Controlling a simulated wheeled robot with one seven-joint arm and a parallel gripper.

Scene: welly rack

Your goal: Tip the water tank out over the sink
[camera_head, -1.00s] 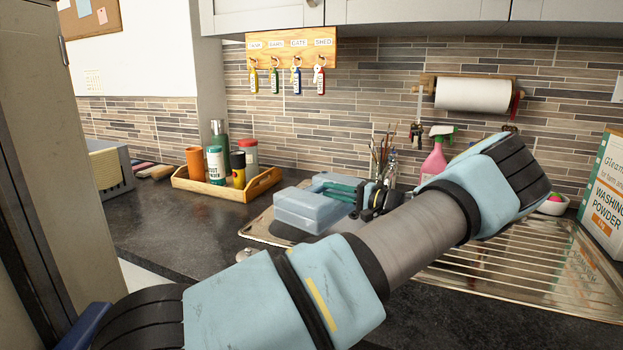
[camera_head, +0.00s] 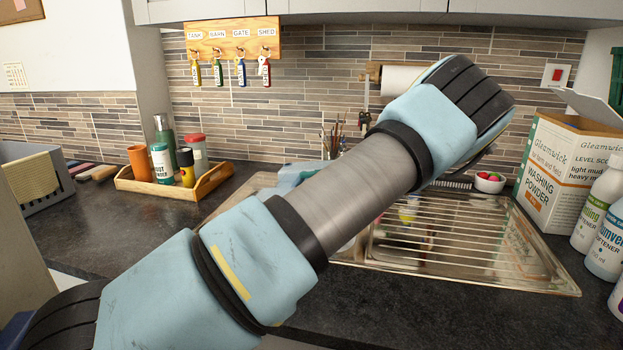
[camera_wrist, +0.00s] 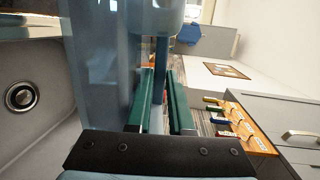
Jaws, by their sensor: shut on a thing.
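The water tank (camera_head: 292,174) is a translucent pale-blue box. In the head view only a small blue part shows past my arm. In the wrist view the tank (camera_wrist: 98,60) stands large at the left of my fingers. My gripper (camera_wrist: 160,105), with green fingers, is shut on part of the tank. It is hidden behind my arm in the head view. The sink shows in the wrist view as a grey basin (camera_wrist: 50,125) with a round drain (camera_wrist: 21,96), beside the tank. I cannot tell the tank's tilt, and no water is visible.
A metal draining rack (camera_head: 470,235) lies right of my arm. A wooden tray (camera_head: 205,185) of bottles stands left. A washing powder box (camera_head: 565,170) and white bottles (camera_head: 603,215) stand at the right. A key board (camera_head: 232,38) hangs on the wall. The dark front worktop is clear.

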